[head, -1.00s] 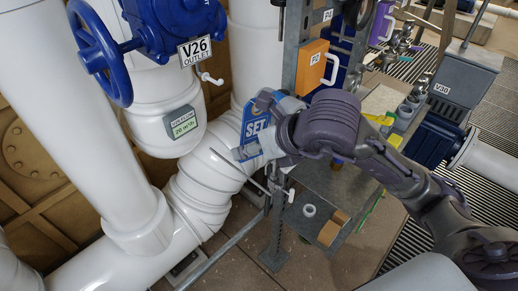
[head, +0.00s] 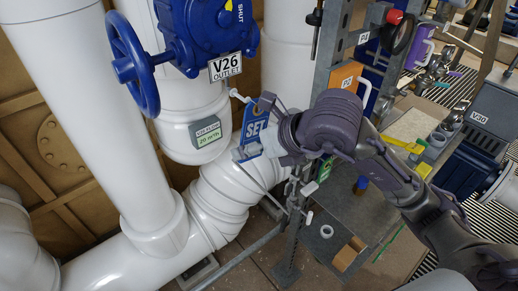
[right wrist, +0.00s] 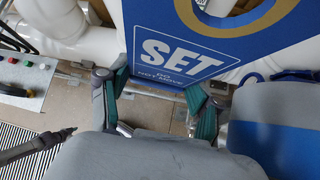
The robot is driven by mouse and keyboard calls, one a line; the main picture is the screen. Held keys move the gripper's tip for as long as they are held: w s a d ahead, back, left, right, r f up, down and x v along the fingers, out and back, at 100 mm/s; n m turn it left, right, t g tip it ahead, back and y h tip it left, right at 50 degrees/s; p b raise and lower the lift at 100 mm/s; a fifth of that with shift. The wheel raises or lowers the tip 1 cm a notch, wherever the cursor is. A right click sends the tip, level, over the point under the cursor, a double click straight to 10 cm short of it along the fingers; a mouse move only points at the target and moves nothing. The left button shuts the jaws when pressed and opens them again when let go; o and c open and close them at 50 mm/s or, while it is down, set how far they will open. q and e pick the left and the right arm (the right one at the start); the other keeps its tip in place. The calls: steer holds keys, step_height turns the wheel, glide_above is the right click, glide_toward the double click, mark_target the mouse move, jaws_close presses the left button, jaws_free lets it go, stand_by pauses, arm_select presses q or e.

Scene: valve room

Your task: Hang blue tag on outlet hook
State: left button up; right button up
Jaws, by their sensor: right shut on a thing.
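The blue tag (head: 254,130), marked SET, is in the head view just below and right of the outlet hook. It also fills the upper right of the right wrist view (right wrist: 185,55). The outlet hook (head: 238,95) is a short white peg under the V26 OUTLET label (head: 225,66). The tag's top lies close to the hook's tip; I cannot tell whether they touch. My right gripper (head: 258,142) is shut on the tag's lower part, and its fingers with green pads show in the right wrist view (right wrist: 160,95). My left gripper is out of view.
The blue valve with its handwheel (head: 133,65) stands at upper left. A flow display (head: 207,133) sits on the white pipe (head: 215,195) left of the tag. A steel post with an orange box (head: 347,77) and a cluttered bench (head: 345,205) are to the right.

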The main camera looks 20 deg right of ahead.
steer(key=shift+w+a, duration=0.15)
steer(key=shift+w, duration=0.35)
steer(key=shift+w+a+f+b, duration=0.1)
steer(key=shift+w+a+f, duration=0.2)
steer(key=shift+w, duration=0.5)
steer(key=shift+w+a+f+b, duration=0.15)
steer(key=shift+w+a+f, duration=0.1)
steer(key=shift+w, duration=0.5)
steer(key=shift+w+a+f+b, duration=0.1)
steer(key=shift+w+a+f, duration=0.15)
steer(key=shift+w, duration=0.55)
steer(key=shift+r, duration=0.1)
steer(key=o, duration=0.9)
steer(key=shift+o, duration=0.2)
steer(key=shift+r, duration=0.1)
